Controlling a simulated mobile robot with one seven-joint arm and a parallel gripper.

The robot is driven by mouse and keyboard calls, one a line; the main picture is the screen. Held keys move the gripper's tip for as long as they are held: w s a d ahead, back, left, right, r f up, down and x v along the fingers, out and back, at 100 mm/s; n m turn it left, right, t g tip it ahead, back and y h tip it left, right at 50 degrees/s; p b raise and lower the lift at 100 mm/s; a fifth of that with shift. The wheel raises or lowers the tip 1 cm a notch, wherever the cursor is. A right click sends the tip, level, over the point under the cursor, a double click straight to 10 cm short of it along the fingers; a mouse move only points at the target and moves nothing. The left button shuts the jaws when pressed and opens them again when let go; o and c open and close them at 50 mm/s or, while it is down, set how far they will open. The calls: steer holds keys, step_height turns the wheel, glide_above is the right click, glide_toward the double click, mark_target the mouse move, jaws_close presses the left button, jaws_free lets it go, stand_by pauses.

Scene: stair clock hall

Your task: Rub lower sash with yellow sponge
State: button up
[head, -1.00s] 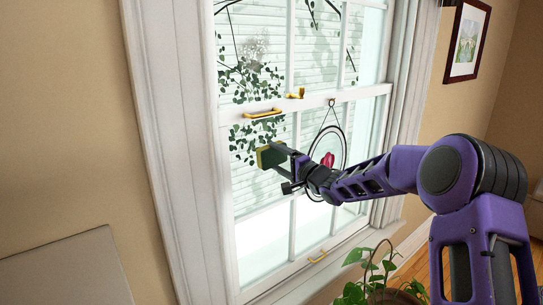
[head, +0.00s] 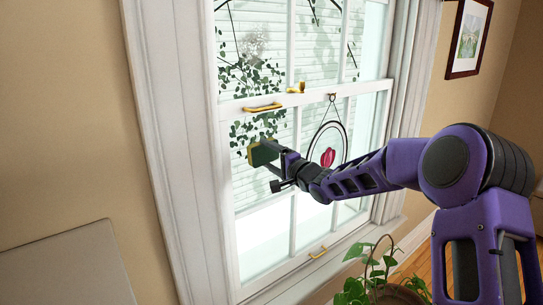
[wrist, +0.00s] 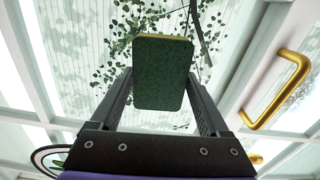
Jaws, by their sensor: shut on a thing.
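The yellow sponge (head: 260,154), with a dark green scouring face, is held by my gripper (head: 272,157) in front of the upper left part of the lower sash (head: 262,232). In the wrist view the sponge (wrist: 162,85) sits between the two fingers, its green face toward the camera and a thin yellow edge at its top. My gripper (wrist: 161,98) is shut on it. The yellow side faces the glass; whether it touches the pane cannot be told.
A brass handle (head: 263,107) and a brass latch (head: 296,88) are on the middle rail; another handle (head: 317,252) is low down. A ring ornament with a pink flower (head: 328,157) hangs beside my gripper. A potted plant (head: 375,285) stands below right.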

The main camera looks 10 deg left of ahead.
steer(key=shift+s+a+r, duration=0.15)
steer(key=shift+s+a, duration=0.15)
steer(key=shift+a, duration=0.2)
steer(key=shift+s+d, duration=0.3)
steer(key=shift+p+v, duration=0.45)
steer(key=shift+v, duration=2.15)
steer(key=shift+w+d, duration=0.2)
steer(key=shift+v, duration=1.45)
steer(key=shift+d+f, duration=0.15)
steer(key=shift+f, duration=0.05)
